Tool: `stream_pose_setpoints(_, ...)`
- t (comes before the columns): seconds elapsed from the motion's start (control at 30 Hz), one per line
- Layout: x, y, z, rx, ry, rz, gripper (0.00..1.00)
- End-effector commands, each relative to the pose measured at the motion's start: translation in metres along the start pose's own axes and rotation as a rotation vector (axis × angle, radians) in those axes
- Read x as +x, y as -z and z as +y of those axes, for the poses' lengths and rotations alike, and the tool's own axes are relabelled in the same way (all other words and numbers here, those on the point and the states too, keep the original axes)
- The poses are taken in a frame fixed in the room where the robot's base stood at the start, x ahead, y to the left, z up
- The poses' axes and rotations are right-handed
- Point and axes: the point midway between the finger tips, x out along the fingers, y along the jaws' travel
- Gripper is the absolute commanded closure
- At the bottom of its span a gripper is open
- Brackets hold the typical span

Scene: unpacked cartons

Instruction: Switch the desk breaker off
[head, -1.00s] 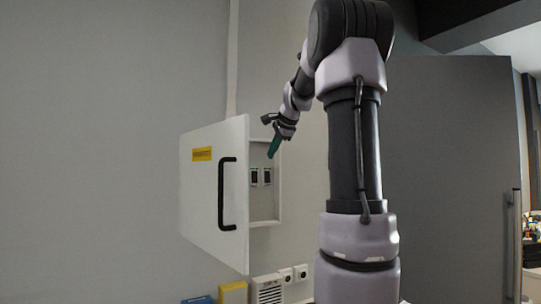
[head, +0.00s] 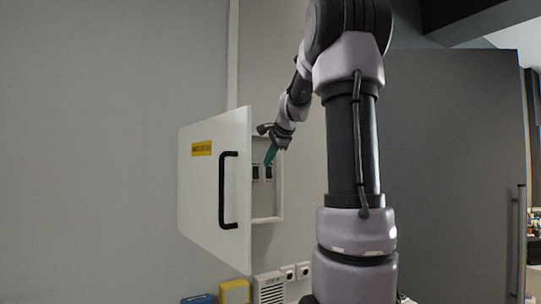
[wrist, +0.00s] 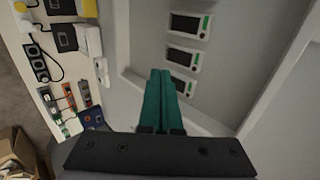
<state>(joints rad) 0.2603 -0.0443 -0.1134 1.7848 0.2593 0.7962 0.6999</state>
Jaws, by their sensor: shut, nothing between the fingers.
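The white breaker box (head: 265,211) on the wall stands open, its door (head: 200,215) with a black handle (head: 229,190) swung out to the left. Dark breakers (head: 255,172) show inside it. In the wrist view several breakers sit in a row: a top one (wrist: 188,26), a middle one (wrist: 182,57) and a lower one (wrist: 181,86) partly hidden by my fingers. Each has a green mark; I cannot read which is the desk breaker. My gripper (head: 268,161) is shut and empty, its teal fingertips (wrist: 160,72) in front of the box near the lower breaker; contact cannot be told.
Wall sockets (head: 295,271), a white vented unit (head: 268,288) and a yellow box (head: 234,291) lie below the box. The wrist view shows a shelf with plugs and cables (wrist: 62,65) and a cardboard box (wrist: 25,155). A grey door (head: 450,180) stands right.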

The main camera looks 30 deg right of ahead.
Motion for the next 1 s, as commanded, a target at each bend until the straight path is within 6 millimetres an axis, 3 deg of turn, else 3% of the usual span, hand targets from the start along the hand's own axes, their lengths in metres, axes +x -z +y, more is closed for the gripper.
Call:
stream_pose_setpoints(0.2,0.049,-0.001,0.001,0.000,-0.003,-0.002,1.00)
stream_pose_setpoints(0.4,0.071,0.000,-0.017,-0.001,0.000,-0.001,1.00)
stream_pose_setpoints(1.0,0.086,-0.001,-0.025,-0.001,-0.001,-0.001,1.00)
